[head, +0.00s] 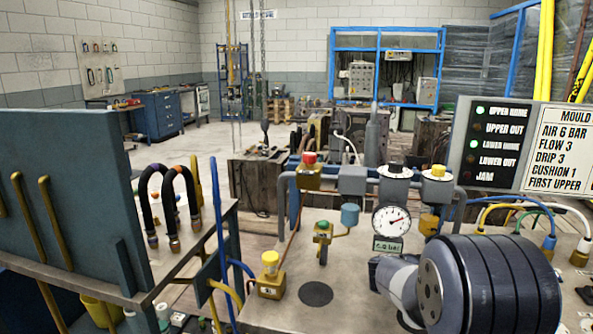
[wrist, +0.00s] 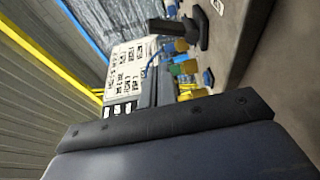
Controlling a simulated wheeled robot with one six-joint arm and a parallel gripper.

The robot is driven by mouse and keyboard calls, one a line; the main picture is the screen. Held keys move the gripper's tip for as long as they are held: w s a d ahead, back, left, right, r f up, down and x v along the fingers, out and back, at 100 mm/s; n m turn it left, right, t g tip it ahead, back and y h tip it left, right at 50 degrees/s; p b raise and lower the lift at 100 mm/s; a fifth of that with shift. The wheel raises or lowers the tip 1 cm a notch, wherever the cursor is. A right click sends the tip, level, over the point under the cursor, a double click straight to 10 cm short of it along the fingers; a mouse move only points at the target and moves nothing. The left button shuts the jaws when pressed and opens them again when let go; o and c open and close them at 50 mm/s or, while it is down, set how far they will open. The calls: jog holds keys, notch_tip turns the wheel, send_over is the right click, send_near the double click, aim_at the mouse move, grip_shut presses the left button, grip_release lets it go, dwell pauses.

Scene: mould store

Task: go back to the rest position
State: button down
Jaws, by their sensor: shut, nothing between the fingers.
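My gripper (wrist: 168,122) shows in the wrist view as a dark, wide bar with bolts across the lower part. It is shut and empty. In the head view a thick dark ribbed cylinder and grey link of my arm stand at the lower right, over the bench; the fingertips do not show there. In the wrist view the bench top with a black lever (wrist: 185,35) and coloured fittings lies beyond the gripper, apart from it as far as I can tell.
The bench (head: 340,310) carries a gauge (head: 391,220), pipework and yellow-topped valves (head: 270,262). A status panel (head: 490,145) shows green lamps at UPPER HOME and LOWER HOME. A blue-grey upright board (head: 70,190) and hoses (head: 172,205) stand left. Open floor (head: 190,155) lies behind.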

jog(key=d, duration=0.3)
jog(key=shift+w+r+p, duration=0.25)
jog(key=shift+r+p, duration=0.05)
jog(key=shift+p, duration=0.45)
jog(key=w+n+p, duration=0.1)
jog(key=p, duration=0.2)
jog(key=shift+d, duration=0.1)
jog(key=n+p, duration=0.1)
jog(key=p, duration=0.2)
jog(key=shift+w+f+y+p, duration=0.1)
jog(key=shift+w+y+p, duration=0.25)
jog(key=shift+y+p, duration=0.05)
jog(key=shift+w+d+n+p, duration=0.1)
jog(key=shift+n+p, duration=0.2)
jog(key=shift+p, duration=0.55)
jog(key=p, duration=0.2)
jog(key=n+p, duration=0.1)
jog(key=p, duration=0.2)
jog(key=shift+w+f+g+y, duration=0.15)
jog(key=shift+w+g+y, duration=0.05)
jog(key=shift+g+y, duration=0.1)
